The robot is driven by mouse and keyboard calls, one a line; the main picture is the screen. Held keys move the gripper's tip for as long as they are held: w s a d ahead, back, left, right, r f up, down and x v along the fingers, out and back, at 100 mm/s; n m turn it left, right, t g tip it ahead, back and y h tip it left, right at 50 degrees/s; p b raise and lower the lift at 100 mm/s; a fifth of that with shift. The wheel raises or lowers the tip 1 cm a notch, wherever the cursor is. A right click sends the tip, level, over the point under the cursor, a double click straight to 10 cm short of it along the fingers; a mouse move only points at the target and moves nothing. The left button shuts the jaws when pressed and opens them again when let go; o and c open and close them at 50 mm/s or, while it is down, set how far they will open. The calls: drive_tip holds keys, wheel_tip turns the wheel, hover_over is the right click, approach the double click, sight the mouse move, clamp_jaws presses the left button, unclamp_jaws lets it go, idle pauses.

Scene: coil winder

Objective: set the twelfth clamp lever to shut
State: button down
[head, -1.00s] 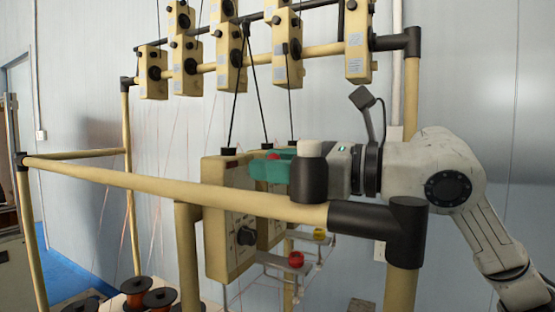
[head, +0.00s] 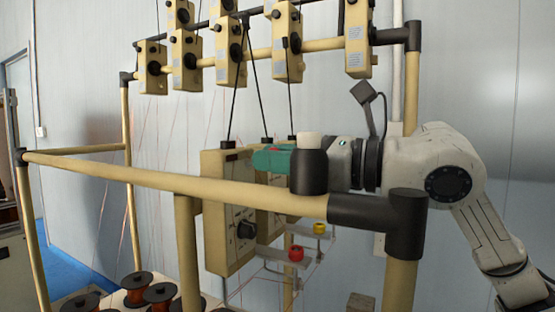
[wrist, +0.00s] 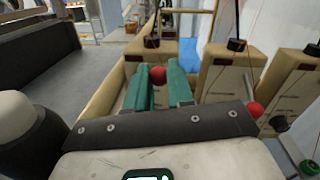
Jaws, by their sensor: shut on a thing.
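My gripper (wrist: 159,88) has two green fingers, which close around a red ball knob (wrist: 158,74) in the wrist view. I take this knob to be a clamp lever's end; its rod is hidden by the fingers. I cannot tell which lever is the twelfth from any label.
A cream rail (head: 180,183) with black corner joints (head: 404,222) runs in front of my arm. Red (head: 296,253) and yellow (head: 319,228) knobs sit lower on a bracket. Cream tension units (head: 287,45) hang above. Copper spools (head: 160,294) stand at lower left.

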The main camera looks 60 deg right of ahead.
sight(250, 165)
drive_tip(key=shift+s+f+t+b, duration=0.1)
drive_tip(key=shift+f+t+b, duration=0.95)
drive_tip(key=shift+b, duration=1.95)
drive_tip(key=f+t+b, duration=0.1)
drive_tip(key=t+b, duration=0.1)
drive_tip(key=b, duration=0.3)
drive_tip(key=shift+f+t+y, duration=0.15)
drive_tip(key=shift+t+y, duration=0.15)
drive_tip(key=shift+t, duration=0.05)
drive_tip(key=t+b, duration=0.1)
drive_tip(key=b, duration=0.1)
drive_tip(key=f+n+t+b, duration=0.1)
drive_tip(key=t+b, duration=0.1)
drive_tip(key=shift+w+y, duration=0.3)
drive_tip(key=shift+y, duration=0.1)
drive_tip(key=shift+w+f+t+y+b, duration=0.2)
drive_tip(key=shift+t+y+b, duration=0.2)
drive_tip(key=shift+t+b, duration=0.35)
drive_tip(key=shift+n, duration=0.3)
drive_tip(key=c, duration=1)
unclamp_jaws()
drive_tip(key=shift+c, duration=0.2)
